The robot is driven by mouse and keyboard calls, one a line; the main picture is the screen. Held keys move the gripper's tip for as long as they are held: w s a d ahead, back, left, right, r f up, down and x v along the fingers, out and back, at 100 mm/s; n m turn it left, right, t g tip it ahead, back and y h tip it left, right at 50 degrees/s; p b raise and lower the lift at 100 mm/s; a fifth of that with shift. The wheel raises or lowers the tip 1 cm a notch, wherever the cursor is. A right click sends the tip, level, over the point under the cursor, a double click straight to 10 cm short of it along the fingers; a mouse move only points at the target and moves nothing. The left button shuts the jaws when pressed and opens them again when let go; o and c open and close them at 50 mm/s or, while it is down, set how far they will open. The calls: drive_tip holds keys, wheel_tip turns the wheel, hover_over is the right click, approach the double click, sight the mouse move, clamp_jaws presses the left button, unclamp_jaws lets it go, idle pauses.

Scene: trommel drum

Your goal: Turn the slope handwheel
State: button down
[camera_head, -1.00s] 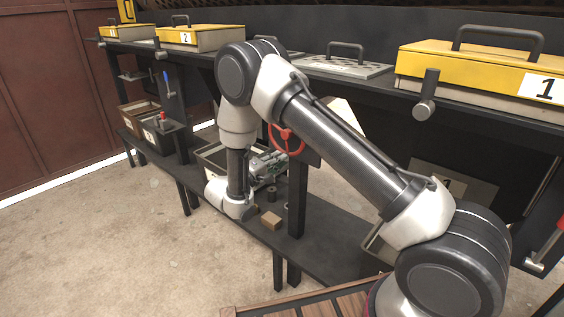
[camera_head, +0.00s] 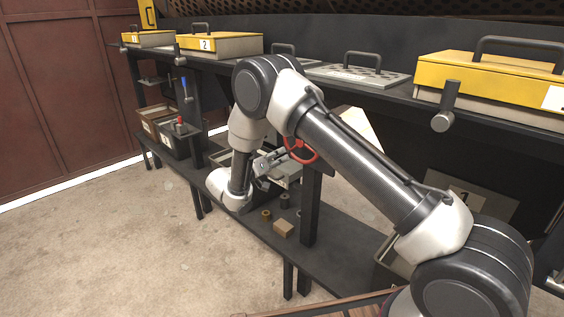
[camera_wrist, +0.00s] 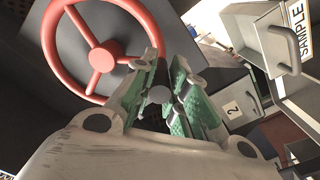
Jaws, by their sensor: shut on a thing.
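The slope handwheel is a red spoked wheel (camera_head: 301,150) on a dark post under the bench, partly hidden behind my arm in the head view. In the wrist view the red wheel (camera_wrist: 99,57) faces me at the upper left. My gripper (camera_wrist: 168,85) is at the wheel's right side, with its green-padded fingers over that part of the rim. A small grey round piece (camera_wrist: 158,95) shows between the fingers. It looks like the wheel's knob, but its join to the rim is hidden. In the head view my gripper (camera_head: 275,162) is just left of the wheel.
A low shelf (camera_head: 330,257) runs below, with a tan block (camera_head: 283,228) and small cylinders. Yellow lidded boxes (camera_head: 218,44) stand on the bench top. In the wrist view a box labelled SAMPLE (camera_wrist: 262,40) is at the right. The floor at the left is clear.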

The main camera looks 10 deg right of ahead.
drive_tip(key=shift+w+a+r+m, duration=0.2)
drive_tip(key=shift+r+m, duration=0.1)
drive_tip(key=shift+m, duration=0.3)
drive_tip(key=shift+w+a+r+m, duration=0.2)
drive_tip(key=shift+r+m, duration=0.1)
drive_tip(key=shift+m, duration=0.3)
drive_tip(key=c, duration=1.5)
unclamp_jaws()
drive_tip(key=shift+o, duration=0.7)
drive_tip(key=shift+a, duration=0.2)
drive_tip(key=v, duration=1.1)
drive_tip(key=shift+s, duration=0.25)
drive_tip(key=shift+a, duration=0.15)
